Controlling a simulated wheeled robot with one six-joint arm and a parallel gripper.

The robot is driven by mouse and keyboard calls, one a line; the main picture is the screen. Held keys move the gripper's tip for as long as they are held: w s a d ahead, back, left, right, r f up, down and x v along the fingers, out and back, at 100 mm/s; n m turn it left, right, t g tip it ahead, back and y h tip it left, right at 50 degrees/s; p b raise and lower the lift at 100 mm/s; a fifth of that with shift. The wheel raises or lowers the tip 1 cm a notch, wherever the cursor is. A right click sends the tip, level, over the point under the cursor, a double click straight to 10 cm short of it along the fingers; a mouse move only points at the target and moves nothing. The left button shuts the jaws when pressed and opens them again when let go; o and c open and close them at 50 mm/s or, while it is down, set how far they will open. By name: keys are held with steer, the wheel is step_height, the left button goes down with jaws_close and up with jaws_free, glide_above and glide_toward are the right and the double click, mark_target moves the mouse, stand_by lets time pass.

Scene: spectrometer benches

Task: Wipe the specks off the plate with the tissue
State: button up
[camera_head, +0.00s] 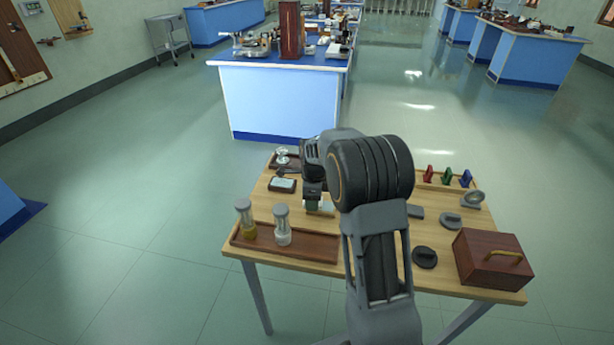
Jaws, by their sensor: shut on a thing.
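My gripper (313,197) points down over the left middle of the wooden table. It is shut on a small pale thing, the tissue (311,206), low at the tabletop. A pale, flat patch (328,208) shows just right of the fingertips and may be the plate; my arm hides part of it. I cannot tell whether the tissue touches it. A small dark holder with a pale top (282,185) lies to the left of my gripper. Specks are too small to make out.
A wooden tray (310,250) with two capped jars (245,219) (282,226) stands at the front left. A brown box with a handle (493,260), dark round pieces (425,257) and red, green and blue pieces (447,177) are on the right. Blue benches (285,100) stand behind.

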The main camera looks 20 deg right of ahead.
steer(key=shift+w+a, duration=0.2)
steer(key=shift+a, duration=0.2)
step_height(320, 180, up, 4)
steer(key=shift+d+f+p, duration=0.1)
steer(key=shift+f+p, duration=0.15)
steer(key=shift+p, duration=0.9)
steer(key=shift+r+p, duration=0.6)
steer(key=shift+r, duration=0.15)
steer(key=shift+r+p, duration=1.15)
steer(key=shift+r, duration=0.45)
